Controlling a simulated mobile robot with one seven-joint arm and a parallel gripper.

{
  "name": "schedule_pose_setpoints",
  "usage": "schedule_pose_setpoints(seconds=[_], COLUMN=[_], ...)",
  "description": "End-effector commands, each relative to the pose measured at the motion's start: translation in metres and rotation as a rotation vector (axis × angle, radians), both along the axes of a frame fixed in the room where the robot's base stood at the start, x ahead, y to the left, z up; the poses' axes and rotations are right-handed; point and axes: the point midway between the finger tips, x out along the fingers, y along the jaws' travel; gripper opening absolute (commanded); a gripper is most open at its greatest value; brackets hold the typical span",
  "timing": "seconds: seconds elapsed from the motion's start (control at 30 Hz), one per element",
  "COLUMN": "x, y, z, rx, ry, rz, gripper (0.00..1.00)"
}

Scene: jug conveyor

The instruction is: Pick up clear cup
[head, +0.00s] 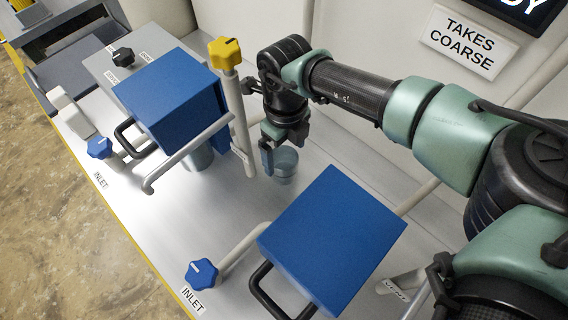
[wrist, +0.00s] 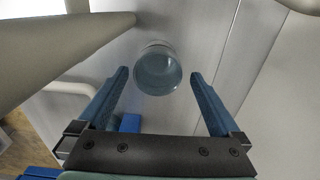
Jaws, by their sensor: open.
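The clear cup (head: 284,166) stands upright on the pale counter, between the two blue boxes in the head view. It looks like a translucent grey-blue round tumbler. In the wrist view the cup (wrist: 158,70) is seen from above, just beyond the fingertips and centred between them. My gripper (head: 268,150) is right beside the cup in the head view, partly in front of it. In the wrist view my gripper (wrist: 160,76) is open, its two blue fingers apart with nothing between them.
A pale upright pipe with a yellow knob (head: 226,52) stands close left of my gripper. A blue box (head: 332,238) is in front, another blue box (head: 168,95) at left. Blue inlet knobs (head: 201,274) line the front edge. A wall sign (head: 468,41) reads "TAKES COARSE".

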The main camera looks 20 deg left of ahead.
Motion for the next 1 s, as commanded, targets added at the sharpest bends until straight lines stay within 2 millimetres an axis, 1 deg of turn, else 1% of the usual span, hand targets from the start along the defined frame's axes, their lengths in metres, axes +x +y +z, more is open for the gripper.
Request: schedule_pose_setpoints(seconds=[0.13,0.3,0.4,0.5,0.67,0.77,0.8,0.87,1.0], x=[-0.002,-0.003,-0.003,-0.002,-0.002,-0.002,-0.002,-0.002,-0.002], y=[0.001,0.002,0.002,0.002,0.001,0.001,0.001,0.001,0.001], z=[-0.013,-0.04,-0.05,-0.053,-0.053,-0.053,-0.053,-0.053,-0.053], rx=[-0.002,-0.001,-0.001,-0.001,-0.001,-0.001,-0.001,-0.001,-0.001], ry=[0.004,0.004,0.001,0.0,-0.001,-0.001,0.0,0.0,0.0], rz=[-0.001,-0.001,-0.001,0.0,0.0,0.0,0.0,0.0,0.0], gripper=[1.0,1.0,1.0,1.0,1.0,0.84,0.77,0.66,0.41])
